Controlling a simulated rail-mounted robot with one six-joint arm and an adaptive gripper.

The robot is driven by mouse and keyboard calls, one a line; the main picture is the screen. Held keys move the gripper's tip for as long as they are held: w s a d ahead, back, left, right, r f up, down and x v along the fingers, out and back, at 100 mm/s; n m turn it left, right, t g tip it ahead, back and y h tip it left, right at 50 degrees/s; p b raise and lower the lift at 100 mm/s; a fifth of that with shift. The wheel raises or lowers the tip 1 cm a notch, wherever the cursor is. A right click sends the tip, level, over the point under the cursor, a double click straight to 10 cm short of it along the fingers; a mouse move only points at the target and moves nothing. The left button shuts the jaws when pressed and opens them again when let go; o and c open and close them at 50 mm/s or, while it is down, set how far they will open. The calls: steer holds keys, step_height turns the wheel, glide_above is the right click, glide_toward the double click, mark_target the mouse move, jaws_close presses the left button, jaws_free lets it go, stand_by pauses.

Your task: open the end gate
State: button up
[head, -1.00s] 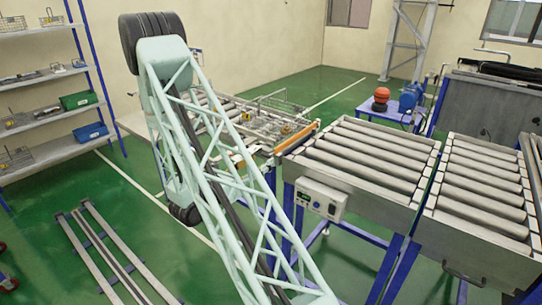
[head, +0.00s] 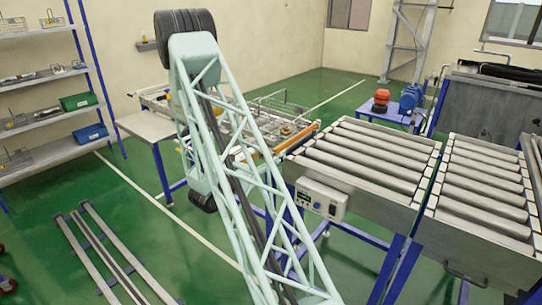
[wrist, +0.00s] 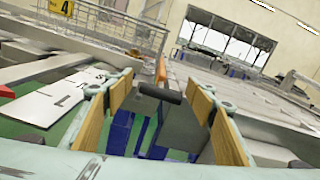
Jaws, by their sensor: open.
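An orange-edged bar (head: 296,137), which looks like the end gate, stands across the near-left end of the roller conveyor in the head view. In the wrist view an upright orange piece (wrist: 160,70) shows beyond the fingers; I cannot tell if it is the same part. My gripper (wrist: 158,90) is open, with wood-coloured pads on both fingers. A short dark bar (wrist: 160,94) on a grey plate appears between the fingertips; I see no contact with the pads. In the head view my arm hides the gripper.
The roller conveyor (head: 365,158) runs right from the gate, with a grey control box (head: 320,198) below it. A frame table with wire baskets (head: 275,108) lies behind my arm. A shelf rack (head: 45,95) stands left. Long rails (head: 112,255) lie on the green floor.

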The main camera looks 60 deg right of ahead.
steer(key=shift+c, duration=0.7)
steer(key=c, duration=1.2)
